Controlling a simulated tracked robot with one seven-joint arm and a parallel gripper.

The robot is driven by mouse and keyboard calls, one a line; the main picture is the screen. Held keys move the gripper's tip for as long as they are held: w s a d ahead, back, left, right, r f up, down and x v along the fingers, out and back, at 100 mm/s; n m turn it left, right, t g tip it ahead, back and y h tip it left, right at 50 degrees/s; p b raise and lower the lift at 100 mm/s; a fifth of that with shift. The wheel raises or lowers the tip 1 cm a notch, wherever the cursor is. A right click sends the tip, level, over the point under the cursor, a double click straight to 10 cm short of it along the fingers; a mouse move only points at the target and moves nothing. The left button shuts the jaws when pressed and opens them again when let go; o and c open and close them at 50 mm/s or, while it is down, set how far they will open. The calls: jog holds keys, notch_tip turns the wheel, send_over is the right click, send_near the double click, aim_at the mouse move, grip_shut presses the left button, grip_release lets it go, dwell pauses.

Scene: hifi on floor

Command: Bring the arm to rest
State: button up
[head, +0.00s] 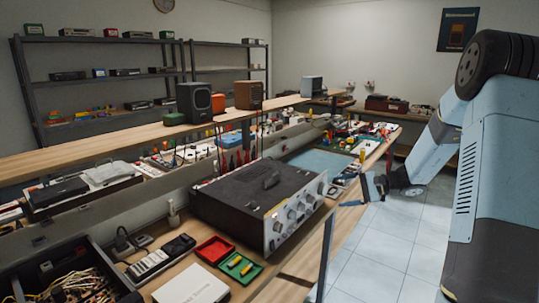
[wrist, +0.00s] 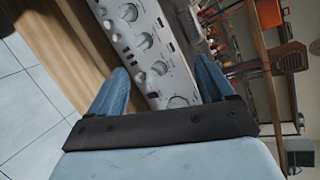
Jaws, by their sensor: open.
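My arm (head: 435,145) reaches in from the right in the head view, bent, with its forearm sloping down to the left. My gripper (head: 357,191) is at its end, beside the bench edge and to the right of a large grey-black instrument (head: 262,200). In the wrist view my gripper (wrist: 162,78) shows two blue fingers spread apart with nothing held between them. The instrument's silver knob panel (wrist: 145,40) lies beyond the fingers in that view. I cannot tell the exact distance between fingertips and panel.
The wooden bench (head: 180,272) carries a red tray (head: 215,249), a green tray (head: 240,268), a white box (head: 191,285) and an open case of wires (head: 70,275). A raised shelf (head: 110,151) holds speakers. Tiled floor (head: 385,250) is clear right of the bench.

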jog(key=s+a+r+n+g+h, duration=0.25)
jog(key=s+r+h, duration=0.2)
jog(key=s, duration=0.45)
jog(key=s+a+r+n+g+h, duration=0.1)
jog(key=s+a+r+n+h, duration=0.25)
jog(key=s+r, duration=0.4)
jog(key=s+d+r+n+t+h, duration=0.1)
jog(key=s+d+r+t+h, duration=0.1)
jog(key=s, duration=0.8)
jog(key=s+d+r+n+t+h, duration=0.1)
jog(key=s+d+r+t+h, duration=0.1)
jog(key=s, duration=0.7)
jog(key=shift+s+r+n+t+h, duration=0.3)
jog(key=shift+s+r+t+h, duration=0.1)
jog(key=shift+h, duration=0.4)
jog(key=shift+c, duration=0.2)
